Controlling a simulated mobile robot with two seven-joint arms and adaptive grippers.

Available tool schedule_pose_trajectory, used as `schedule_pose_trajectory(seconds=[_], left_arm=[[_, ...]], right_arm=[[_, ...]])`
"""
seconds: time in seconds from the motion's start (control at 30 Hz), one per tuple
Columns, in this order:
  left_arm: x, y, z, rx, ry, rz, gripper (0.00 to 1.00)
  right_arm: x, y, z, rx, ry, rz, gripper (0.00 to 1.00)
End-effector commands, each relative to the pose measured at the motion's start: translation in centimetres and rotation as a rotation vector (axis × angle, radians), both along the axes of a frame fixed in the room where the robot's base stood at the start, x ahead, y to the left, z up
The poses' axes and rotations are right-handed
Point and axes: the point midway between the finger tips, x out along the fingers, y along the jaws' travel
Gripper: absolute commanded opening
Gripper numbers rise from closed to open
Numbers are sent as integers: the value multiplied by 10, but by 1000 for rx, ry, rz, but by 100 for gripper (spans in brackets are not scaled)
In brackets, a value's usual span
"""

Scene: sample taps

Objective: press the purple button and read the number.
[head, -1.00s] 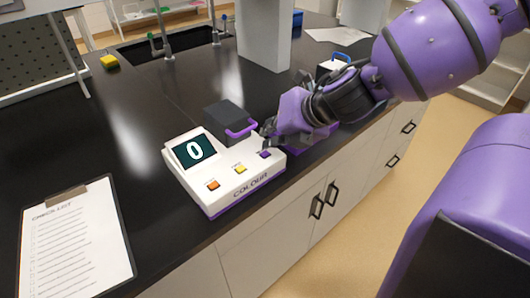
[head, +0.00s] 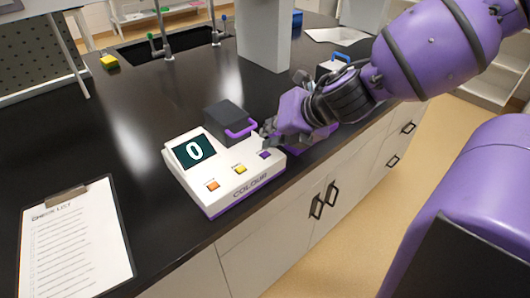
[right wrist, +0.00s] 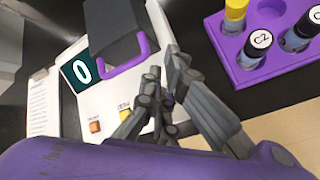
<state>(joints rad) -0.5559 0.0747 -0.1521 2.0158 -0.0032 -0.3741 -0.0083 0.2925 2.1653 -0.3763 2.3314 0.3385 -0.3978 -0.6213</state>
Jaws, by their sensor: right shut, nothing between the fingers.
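The white colour meter (head: 222,190) stands on the dark counter with its dark screen (head: 194,151) reading 0. It has an orange button (head: 213,185), a yellow button (head: 240,169) and a purple button (head: 264,155) in a row. My right gripper (head: 268,136) is shut and empty, with its fingertips close by the purple button. In the right wrist view the fingers (right wrist: 163,90) mostly hide the purple button, and I cannot tell whether they touch it. The screen (right wrist: 82,71) reads 0 there too. My left gripper is not in view.
A dark block with a purple handle (head: 238,131) sits at the meter's back. A purple rack (right wrist: 262,62) with capped vials stands beside my right gripper. A checklist clipboard (head: 74,245) lies at the left front. A grey column (head: 264,35) stands behind.

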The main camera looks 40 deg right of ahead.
Motion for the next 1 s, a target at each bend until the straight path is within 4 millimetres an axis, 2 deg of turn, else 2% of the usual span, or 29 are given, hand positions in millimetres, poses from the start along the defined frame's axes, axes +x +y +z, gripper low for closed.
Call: schedule_pose_trajectory(seconds=[0.3,1.0], left_arm=[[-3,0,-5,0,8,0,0],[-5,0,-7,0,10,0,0]], right_arm=[[0,0,-9,1,1,0,0],[0,0,-13,0,0,0,0]])
